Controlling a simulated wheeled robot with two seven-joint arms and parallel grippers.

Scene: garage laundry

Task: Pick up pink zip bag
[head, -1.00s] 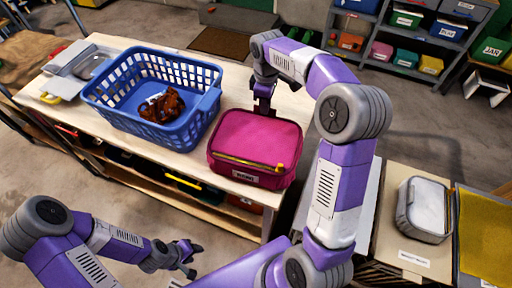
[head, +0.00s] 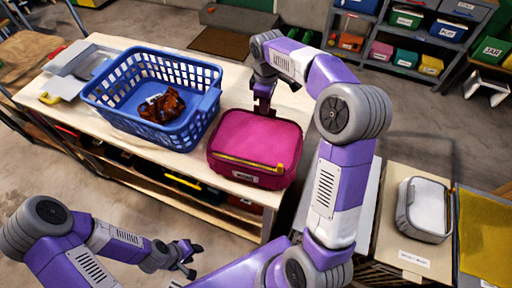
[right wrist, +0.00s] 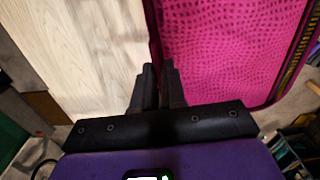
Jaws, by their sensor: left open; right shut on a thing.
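The pink zip bag (head: 254,148) sits on the wooden table, right of the blue basket, with a yellow zip and a white label on its front. It also fills the right half of the right wrist view (right wrist: 225,45). My right gripper (head: 263,108) is at the bag's back edge, pointing down. In the right wrist view, its fingers (right wrist: 158,88) are close together at the bag's edge, shut on it; the pinched part is mostly hidden. My left gripper (head: 190,258) is open and empty, low in front of the table.
A blue basket (head: 112,104) with a brown crumpled item (head: 162,105) stands left of the bag. A grey-lidded container (head: 424,208) stands on a surface at right. Shelves (head: 405,32) with coloured bins are at the back. The table strip behind the bag is bare.

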